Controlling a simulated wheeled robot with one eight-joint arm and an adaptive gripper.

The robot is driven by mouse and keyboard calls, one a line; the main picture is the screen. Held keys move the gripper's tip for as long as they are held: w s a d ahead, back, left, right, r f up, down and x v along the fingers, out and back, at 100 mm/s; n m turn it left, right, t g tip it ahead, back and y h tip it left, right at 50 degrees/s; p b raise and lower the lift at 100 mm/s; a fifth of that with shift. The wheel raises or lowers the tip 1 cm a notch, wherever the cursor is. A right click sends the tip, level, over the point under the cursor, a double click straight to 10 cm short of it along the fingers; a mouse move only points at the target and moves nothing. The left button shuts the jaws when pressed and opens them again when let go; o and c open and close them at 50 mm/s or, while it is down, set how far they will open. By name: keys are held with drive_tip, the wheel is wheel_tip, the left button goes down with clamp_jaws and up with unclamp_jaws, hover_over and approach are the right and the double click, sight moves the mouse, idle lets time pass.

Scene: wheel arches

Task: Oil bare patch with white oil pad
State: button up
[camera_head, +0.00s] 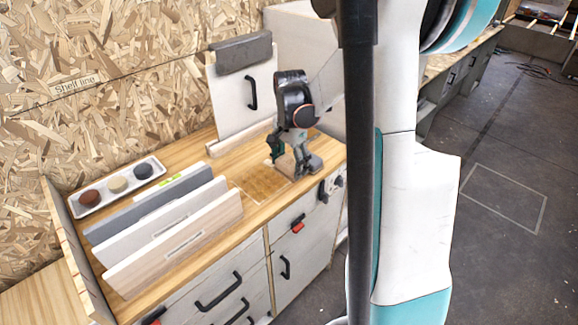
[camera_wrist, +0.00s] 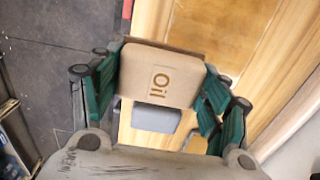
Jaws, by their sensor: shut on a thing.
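My gripper (camera_head: 292,155) is shut on a beige block marked "Oil" (camera_wrist: 160,75), gripped between its green-lined fingers in the wrist view. I take this block for the oil pad; it looks tan rather than white. In the head view the fingers mostly hide it. The bare patch appears to be the darker amber square (camera_head: 258,184) on the wooden worktop, just left of and below my gripper. It also shows at the top of the wrist view (camera_wrist: 218,25), beyond the block. I cannot tell whether the pad touches the worktop.
A white tray (camera_head: 113,207) with a dark red, a beige and a dark grey piece stands at the back left. Several upright panels (camera_head: 185,247) stand left of the patch. A white board with a black handle (camera_head: 230,105) leans behind. Drawers (camera_head: 220,290) are below the worktop.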

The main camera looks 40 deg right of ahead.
drive_tip(key=shift+r+p, duration=0.75)
drive_tip(key=shift+r, duration=0.7)
